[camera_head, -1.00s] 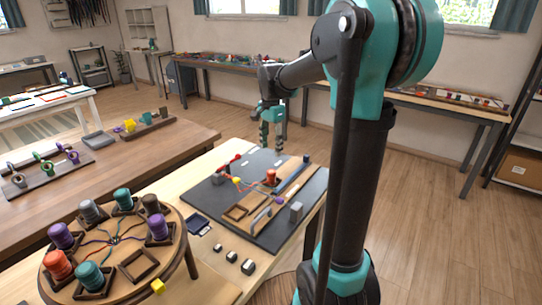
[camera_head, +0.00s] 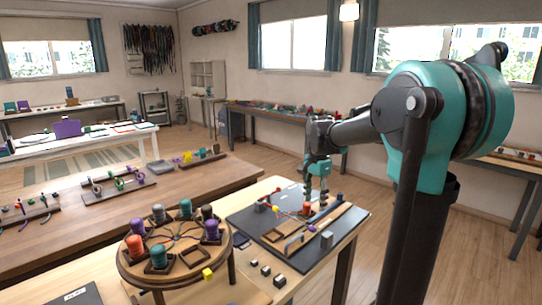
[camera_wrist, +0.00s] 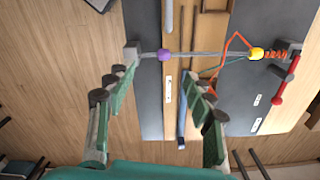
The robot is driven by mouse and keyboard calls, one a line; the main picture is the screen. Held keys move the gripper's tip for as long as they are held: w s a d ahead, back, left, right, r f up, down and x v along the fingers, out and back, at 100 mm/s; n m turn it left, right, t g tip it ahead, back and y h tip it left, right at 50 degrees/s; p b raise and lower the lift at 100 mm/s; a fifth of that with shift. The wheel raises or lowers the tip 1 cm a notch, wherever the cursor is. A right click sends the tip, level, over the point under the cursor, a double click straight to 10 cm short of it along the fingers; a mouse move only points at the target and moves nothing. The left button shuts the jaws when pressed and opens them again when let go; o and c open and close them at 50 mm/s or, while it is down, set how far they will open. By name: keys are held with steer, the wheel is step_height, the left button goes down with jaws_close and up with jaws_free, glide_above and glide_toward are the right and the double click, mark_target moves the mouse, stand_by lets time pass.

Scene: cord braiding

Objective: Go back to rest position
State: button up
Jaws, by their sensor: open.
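My gripper (camera_head: 317,187) hangs over the dark work board (camera_head: 250,226) on the near table. In the wrist view my gripper (camera_wrist: 160,98) has its fingers wide apart with nothing between them. Below it lie the board, a blue bar (camera_wrist: 182,120) and a grey rod with a purple bead (camera_wrist: 164,55) and a yellow bead (camera_wrist: 256,54). An orange cord (camera_wrist: 236,40) runs near the yellow bead. In the head view an orange-red spool (camera_head: 307,208) stands on the board just below the fingers; any contact cannot be made out.
A round wooden stand (camera_head: 133,272) with several coloured spools is left of the board. Small dark cubes (camera_head: 266,270) lie on the table between them. A long brown table (camera_head: 110,222) with racks stands behind. Open wooden floor (camera_head: 470,245) is to the right.

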steer(key=s+d+f+n+t, duration=0.2)
steer(key=s+f+n, duration=0.4)
steer(key=s+f, duration=0.2)
steer(key=s+d+f+n+t, duration=0.2)
steer(key=s+f+n, duration=0.3)
steer(key=s+f, duration=0.4)
steer(key=s, duration=0.4)
steer(key=shift+s+n, duration=0.15)
steer(key=shift+n, duration=0.25)
